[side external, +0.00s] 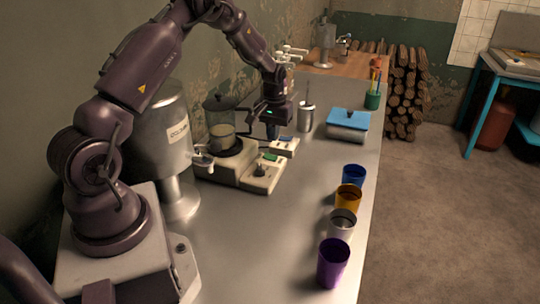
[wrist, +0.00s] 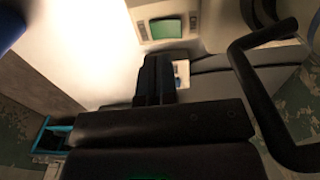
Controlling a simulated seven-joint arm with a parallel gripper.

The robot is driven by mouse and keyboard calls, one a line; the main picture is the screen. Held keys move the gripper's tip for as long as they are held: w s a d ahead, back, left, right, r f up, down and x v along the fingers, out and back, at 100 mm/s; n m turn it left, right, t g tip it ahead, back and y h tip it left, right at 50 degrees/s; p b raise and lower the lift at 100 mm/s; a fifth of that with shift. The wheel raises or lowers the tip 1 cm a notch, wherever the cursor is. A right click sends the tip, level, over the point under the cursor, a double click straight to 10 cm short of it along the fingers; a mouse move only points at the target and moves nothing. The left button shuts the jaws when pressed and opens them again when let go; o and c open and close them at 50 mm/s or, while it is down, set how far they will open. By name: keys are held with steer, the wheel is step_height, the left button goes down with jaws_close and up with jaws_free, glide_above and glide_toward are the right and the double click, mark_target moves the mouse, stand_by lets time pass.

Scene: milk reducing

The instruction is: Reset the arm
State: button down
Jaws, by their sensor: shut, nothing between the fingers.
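My gripper (side external: 272,128) is at the end of my raised arm, above the counter and close to the white appliance (side external: 245,165) with the pot. In the wrist view its two dark fingers (wrist: 154,80) are together with nothing between them.
Blue (side external: 353,175), orange (side external: 348,197), grey (side external: 341,223) and purple (side external: 333,262) cups stand along the counter's right edge. A blue-lidded box (side external: 348,124), a metal canister (side external: 305,117) and a green holder (side external: 373,98) stand farther back. A large metal dispenser (side external: 165,140) is at left. The front middle counter (side external: 255,245) is clear.

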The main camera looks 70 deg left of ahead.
steer(key=shift+r, duration=0.55)
steer(key=s+d+r+m+t, duration=0.1)
steer(key=s+d+r+m, duration=0.1)
steer(key=d+r, duration=0.6)
steer(key=s+d+r+m+t, duration=0.25)
steer(key=d+r, duration=0.35)
steer(key=r, duration=0.5)
steer(key=s+d+r+m+t, duration=0.1)
steer(key=s+d+r+m, duration=0.1)
steer(key=s+d, duration=0.3)
steer(key=s+d+r+m+t, duration=0.1)
steer(key=s+d+r+m, duration=0.1)
steer(key=s+d, duration=0.4)
steer(key=shift+s+r, duration=0.5)
steer(key=shift+s, duration=2.15)
steer(key=shift+m, duration=0.25)
